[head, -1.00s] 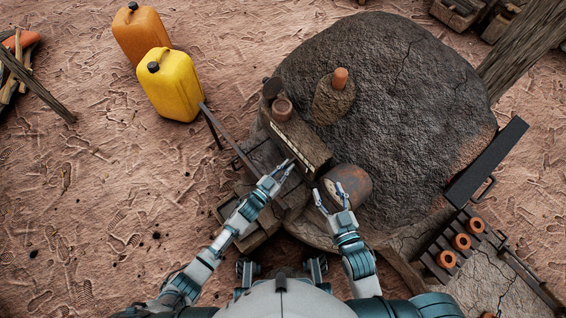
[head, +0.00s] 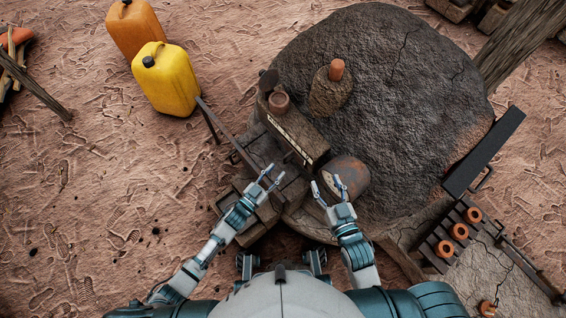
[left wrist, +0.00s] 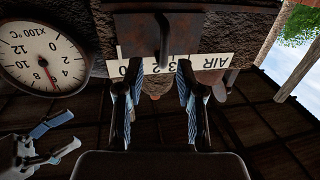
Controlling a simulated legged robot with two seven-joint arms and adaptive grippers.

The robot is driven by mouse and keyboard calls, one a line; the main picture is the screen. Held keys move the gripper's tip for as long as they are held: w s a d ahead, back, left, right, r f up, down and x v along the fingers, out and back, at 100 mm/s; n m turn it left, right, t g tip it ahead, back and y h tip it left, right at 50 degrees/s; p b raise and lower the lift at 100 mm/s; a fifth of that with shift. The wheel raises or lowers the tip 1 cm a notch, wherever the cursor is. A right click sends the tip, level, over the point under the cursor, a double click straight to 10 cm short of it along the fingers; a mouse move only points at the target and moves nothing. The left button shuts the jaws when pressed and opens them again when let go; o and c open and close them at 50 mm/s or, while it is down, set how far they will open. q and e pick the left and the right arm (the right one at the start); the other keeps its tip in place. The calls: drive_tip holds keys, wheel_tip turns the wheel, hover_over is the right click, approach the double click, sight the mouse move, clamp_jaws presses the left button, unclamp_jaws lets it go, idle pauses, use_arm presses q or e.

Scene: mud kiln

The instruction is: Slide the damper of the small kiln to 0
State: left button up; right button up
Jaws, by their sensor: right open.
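The small kiln's damper shows in the left wrist view as a rusty plate (left wrist: 135,35) with an upright tab handle (left wrist: 163,38) in front of a white scale strip (left wrist: 210,63) marked AIR. Some numerals show beside my fingers; the rest are hidden, so I cannot read the setting. My left gripper (left wrist: 158,72) is open, its fingers apart below the handle, with nothing between them. In the head view my left gripper (head: 274,174) is in front of the dark box (head: 298,134) bearing the strip. My right gripper (head: 326,182) is open and empty beside the rusty drum (head: 352,172).
A round dial (left wrist: 42,55) marked x100 °C sits left of the damper in the left wrist view. The large mud dome (head: 400,110) rises behind. Yellow (head: 167,80) and orange (head: 135,32) jerrycans stand at the left. A long black bar (head: 485,150) is at the right.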

use_arm(q)
drive_tip(key=v, duration=0.5)
drive_tip(key=shift+s+a, duration=0.25)
drive_tip(key=shift+s, duration=0.05)
